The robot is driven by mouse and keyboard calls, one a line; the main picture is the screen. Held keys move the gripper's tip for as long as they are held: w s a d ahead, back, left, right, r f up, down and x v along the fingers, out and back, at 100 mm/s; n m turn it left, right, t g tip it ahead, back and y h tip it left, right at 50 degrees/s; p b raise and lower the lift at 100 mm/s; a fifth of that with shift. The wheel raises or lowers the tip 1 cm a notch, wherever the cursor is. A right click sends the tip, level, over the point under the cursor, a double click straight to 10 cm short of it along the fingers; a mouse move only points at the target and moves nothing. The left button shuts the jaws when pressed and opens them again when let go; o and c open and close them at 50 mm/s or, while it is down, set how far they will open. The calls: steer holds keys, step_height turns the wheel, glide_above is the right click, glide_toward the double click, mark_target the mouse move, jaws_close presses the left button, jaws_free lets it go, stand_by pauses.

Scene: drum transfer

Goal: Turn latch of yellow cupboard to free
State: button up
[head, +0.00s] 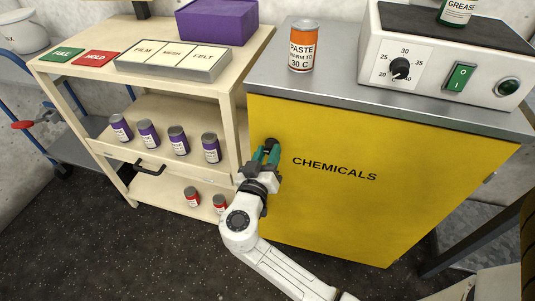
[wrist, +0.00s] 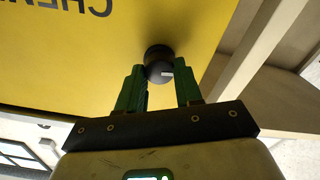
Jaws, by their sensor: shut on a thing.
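The yellow cupboard (head: 350,195) carries the word CHEMICALS on its closed front door. Its latch is a dark round knob (head: 271,144) near the door's upper left edge. In the wrist view the black latch knob (wrist: 159,62) shows with a small pale mark on it, against the yellow door (wrist: 80,50). My gripper (head: 266,155) reaches up to the knob from below, and its green fingers (wrist: 160,80) stand on either side of it, shut on it. The fingers partly hide the knob in the head view.
A cream cart (head: 60,68) with several purple-labelled jars stands to the left, close to my arm. On the cupboard's grey top (head: 262,75) stand an orange paste can (head: 303,47) and a white heater box (head: 440,60) with a dial. The dark floor in front is clear.

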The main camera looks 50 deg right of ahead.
steer(key=n, duration=0.4)
steer(key=n+p, duration=0.1)
steer(key=n, duration=0.3)
steer(key=shift+w+p, duration=0.1)
steer(key=shift+p, duration=0.3)
steer(key=n+p, duration=0.2)
steer(key=n, duration=0.2)
steer(key=shift+f+n+p, duration=0.2)
steer(key=shift+n+p, duration=0.85)
steer(key=shift+n, duration=1.05)
steer(key=o, duration=1)
steer(key=shift+o, duration=0.2)
